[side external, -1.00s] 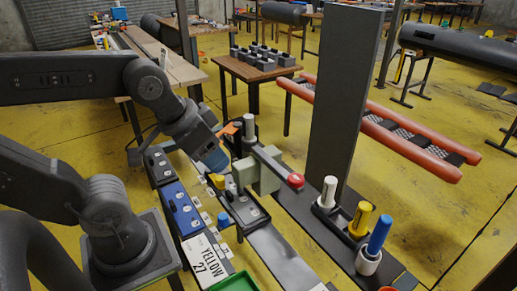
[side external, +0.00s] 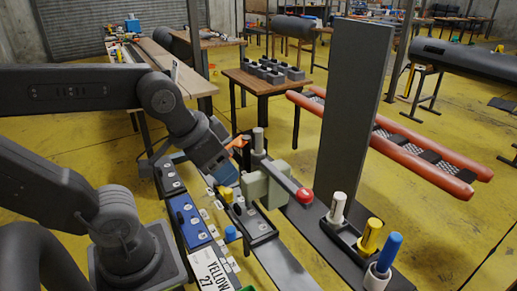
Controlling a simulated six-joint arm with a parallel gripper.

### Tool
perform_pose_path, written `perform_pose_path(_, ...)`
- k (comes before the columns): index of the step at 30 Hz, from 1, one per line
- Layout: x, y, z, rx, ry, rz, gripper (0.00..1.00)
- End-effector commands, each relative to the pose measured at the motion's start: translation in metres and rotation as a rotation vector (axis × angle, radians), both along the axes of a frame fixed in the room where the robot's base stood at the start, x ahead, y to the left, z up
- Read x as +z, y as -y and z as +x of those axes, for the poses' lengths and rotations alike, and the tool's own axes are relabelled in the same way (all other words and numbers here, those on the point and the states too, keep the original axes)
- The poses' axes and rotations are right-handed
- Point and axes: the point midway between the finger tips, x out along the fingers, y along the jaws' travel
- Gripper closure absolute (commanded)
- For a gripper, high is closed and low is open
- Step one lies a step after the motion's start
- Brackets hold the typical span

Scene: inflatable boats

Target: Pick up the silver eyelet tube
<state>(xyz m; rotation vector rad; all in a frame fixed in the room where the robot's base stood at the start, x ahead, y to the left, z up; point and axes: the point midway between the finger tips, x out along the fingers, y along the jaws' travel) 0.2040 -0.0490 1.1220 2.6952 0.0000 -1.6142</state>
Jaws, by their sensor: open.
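A pale silver-white tube (side external: 337,207) stands upright in a dark holder at the right end of the bench, beside a yellow tube (side external: 370,235) and a blue tube (side external: 389,252). It looks like the silver eyelet tube, though its label cannot be read. A second grey upright cylinder (side external: 258,141) stands farther back, right of my gripper. My gripper (side external: 224,173), with a blue part at its end, is open and tilted down over the left of the bench, well apart from the tube in the holder. Its fingertips are small and partly hidden.
A pale green block press with a red-knobbed lever (side external: 304,195) stands between my gripper and the holder. A tall dark panel (side external: 352,110) rises behind the holder. Blue and black trays (side external: 187,222) and a "YELLOW 27" card (side external: 213,272) lie at the left front.

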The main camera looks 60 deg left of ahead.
Motion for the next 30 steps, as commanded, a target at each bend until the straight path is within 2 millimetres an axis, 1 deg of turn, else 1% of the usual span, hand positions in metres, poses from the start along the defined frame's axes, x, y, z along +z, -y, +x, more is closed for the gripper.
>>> perform_pose_path(10, 0.000, 0.000, 0.000, 0.000, 0.000, 0.000, 0.45)
perform_pose_path(12, 0.000, 0.000, 0.000, 0.000, 0.000, 0.000, 0.39)
perform_pose_path(13, 0.000, 0.000, 0.000, 0.000, 0.000, 0.000, 0.37)
perform_pose_path(19, 0.000, 0.000, 0.000, -0.002, 0.000, 0.001, 0.37)
perform_pose_path(21, 0.003, -0.002, 0.003, -0.016, -0.005, 0.014, 0.37)
perform_pose_path(23, 0.007, -0.005, 0.010, -0.052, -0.020, 0.046, 0.37)
perform_pose_path(26, 0.019, -0.016, 0.031, -0.171, -0.064, 0.139, 0.37)
perform_pose_path(29, 0.033, -0.035, 0.063, -0.351, -0.138, 0.263, 0.37)
perform_pose_path(30, 0.037, -0.044, 0.076, -0.434, -0.172, 0.313, 0.37)
